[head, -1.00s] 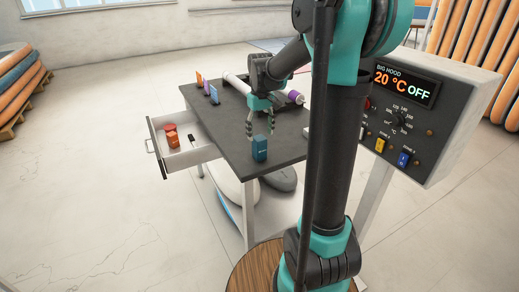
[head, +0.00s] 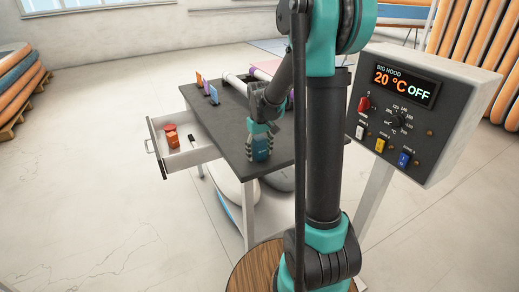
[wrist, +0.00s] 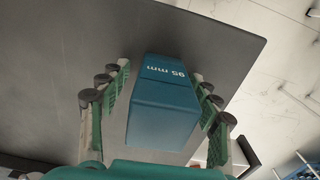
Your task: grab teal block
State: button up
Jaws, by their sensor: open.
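The teal block (head: 261,149) stands upright near the front corner of the dark table. In the wrist view the teal block (wrist: 163,105) shows its "95 mm" marking and lies between the two fingers. My gripper (head: 259,146) is directly over the block, with its fingers reaching down on either side of it. In the wrist view my gripper (wrist: 160,108) is open, with a visible gap between each finger and the block.
The dark table (head: 232,131) has small coloured blocks and a white roll (head: 238,84) toward its back. An open drawer (head: 190,156) on the left holds red and orange pieces. A control panel (head: 418,115) reading "20 °C OFF" stands at right.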

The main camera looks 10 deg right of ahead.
jog(key=shift+c, duration=0.3)
jog(key=c, duration=1.3)
jog(key=shift+r, duration=0.1)
